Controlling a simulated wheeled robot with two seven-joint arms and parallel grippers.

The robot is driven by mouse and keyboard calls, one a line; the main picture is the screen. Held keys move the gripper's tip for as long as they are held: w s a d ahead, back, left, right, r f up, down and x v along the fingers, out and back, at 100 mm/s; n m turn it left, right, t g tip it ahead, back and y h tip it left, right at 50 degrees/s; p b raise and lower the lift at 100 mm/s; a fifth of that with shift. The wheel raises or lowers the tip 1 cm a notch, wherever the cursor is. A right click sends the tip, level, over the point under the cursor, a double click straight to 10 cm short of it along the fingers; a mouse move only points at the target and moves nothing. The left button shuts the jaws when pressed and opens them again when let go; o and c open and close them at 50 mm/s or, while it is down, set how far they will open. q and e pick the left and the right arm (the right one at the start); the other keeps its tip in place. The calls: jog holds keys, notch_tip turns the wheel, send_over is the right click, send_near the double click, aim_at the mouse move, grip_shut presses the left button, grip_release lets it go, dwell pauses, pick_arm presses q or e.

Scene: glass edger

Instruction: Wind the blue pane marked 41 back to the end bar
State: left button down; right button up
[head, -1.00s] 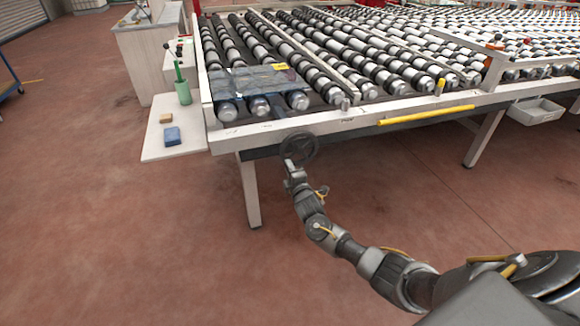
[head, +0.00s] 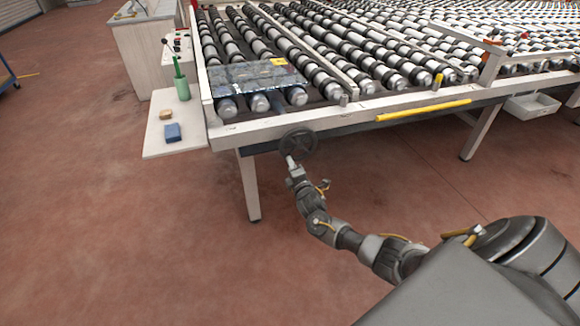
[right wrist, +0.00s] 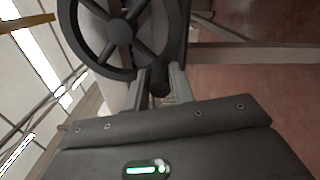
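The blue-tinted pane (head: 245,80), see-through, lies flat across the front left rollers. A yellow tag (head: 278,62) is at its back right corner, with its marking too small to read. A pale bar (head: 290,124) runs along the front end of the table, a little nearer than the pane's front edge. The dark handwheel (head: 310,143) is mounted below it. My right gripper (head: 290,161) is at the wheel's lower left. In the right wrist view, its fingers (right wrist: 160,78) are shut on the wheel's dark handle (right wrist: 160,88). My left gripper is out of view.
A yellow bar (head: 423,110) runs along the front rail. Table legs (head: 250,185) stand below. The open floor is clear.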

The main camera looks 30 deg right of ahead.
jog(key=shift+o, duration=1.4)
jog(key=v, duration=1)
jog(key=shift+s, duration=0.35)
jog(key=shift+a, duration=0.1)
